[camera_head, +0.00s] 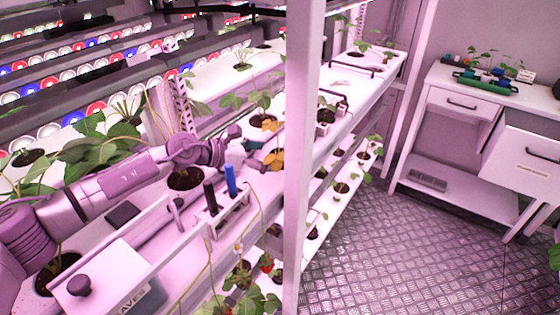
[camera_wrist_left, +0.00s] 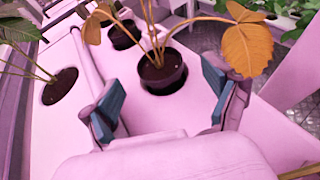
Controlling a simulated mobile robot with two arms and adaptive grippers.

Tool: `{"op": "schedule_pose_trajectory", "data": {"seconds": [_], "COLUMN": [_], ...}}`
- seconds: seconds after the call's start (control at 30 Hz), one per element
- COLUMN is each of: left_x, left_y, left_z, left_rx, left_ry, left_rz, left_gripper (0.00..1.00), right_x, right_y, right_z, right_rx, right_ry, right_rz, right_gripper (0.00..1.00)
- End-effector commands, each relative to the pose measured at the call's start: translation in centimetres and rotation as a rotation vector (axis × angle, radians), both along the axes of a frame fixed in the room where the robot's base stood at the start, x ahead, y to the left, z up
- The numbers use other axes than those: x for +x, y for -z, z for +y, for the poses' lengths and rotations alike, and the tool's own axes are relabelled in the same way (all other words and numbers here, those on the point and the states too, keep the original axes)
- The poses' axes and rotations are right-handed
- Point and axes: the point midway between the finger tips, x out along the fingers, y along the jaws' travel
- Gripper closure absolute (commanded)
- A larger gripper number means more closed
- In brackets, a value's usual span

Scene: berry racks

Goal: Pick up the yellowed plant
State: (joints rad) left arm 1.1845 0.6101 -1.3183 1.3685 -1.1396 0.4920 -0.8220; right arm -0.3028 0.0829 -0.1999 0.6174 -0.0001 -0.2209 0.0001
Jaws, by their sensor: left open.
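The yellowed plant has broad orange-brown leaves; in the head view its leaves (camera_head: 275,159) show on the rack shelf just beyond my left gripper (camera_head: 250,156). In the left wrist view the orange leaf (camera_wrist_left: 241,46) rises on thin stems from a dark round pot (camera_wrist_left: 163,75) of soil. My left gripper (camera_wrist_left: 163,100) is open, with its blue-padded fingers spread to either side and the pot ahead between them. The pot is not between the pads' faces and looks clear of both. My right gripper is not in view.
A white upright post (camera_head: 297,150) stands close to the right of the gripper. Other green plants in dark pots (camera_head: 185,179) sit along the shelf. A small holder with a blue and a black pen (camera_head: 230,180) stands in front.

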Motion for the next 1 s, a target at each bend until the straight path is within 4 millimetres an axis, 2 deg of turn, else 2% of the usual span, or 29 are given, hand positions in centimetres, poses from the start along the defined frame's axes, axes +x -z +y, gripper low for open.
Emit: {"op": "schedule_pose_trajectory", "data": {"seconds": [0.1, 0.27, 0.57, 0.9, 0.97, 1.0], "left_x": [0.9, 1.9, 2.1, 2.1, 2.1, 2.1], "left_y": [0.4, 1.4, 1.7, 1.7, 1.6, 1.6], "left_z": [-1.7, -3.3, -3.6, -3.6, -3.6, -3.6], "left_rx": [-0.001, -0.001, 0.000, 0.000, 0.000, 0.000], "left_ry": [0.002, 0.003, 0.001, 0.001, 0.001, 0.001], "left_rz": [0.003, 0.001, 0.000, 0.000, 0.000, 0.000], "left_gripper": [0.12, 0.12, 0.12, 0.69, 0.79, 0.80], "right_x": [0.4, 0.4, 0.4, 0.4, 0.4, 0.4], "right_y": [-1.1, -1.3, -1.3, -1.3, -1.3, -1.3], "right_z": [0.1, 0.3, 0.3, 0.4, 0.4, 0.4], "right_rx": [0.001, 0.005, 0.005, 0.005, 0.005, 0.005], "right_ry": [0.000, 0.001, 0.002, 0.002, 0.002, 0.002], "right_rz": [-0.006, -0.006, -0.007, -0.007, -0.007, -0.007], "right_gripper": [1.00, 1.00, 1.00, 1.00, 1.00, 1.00]}}
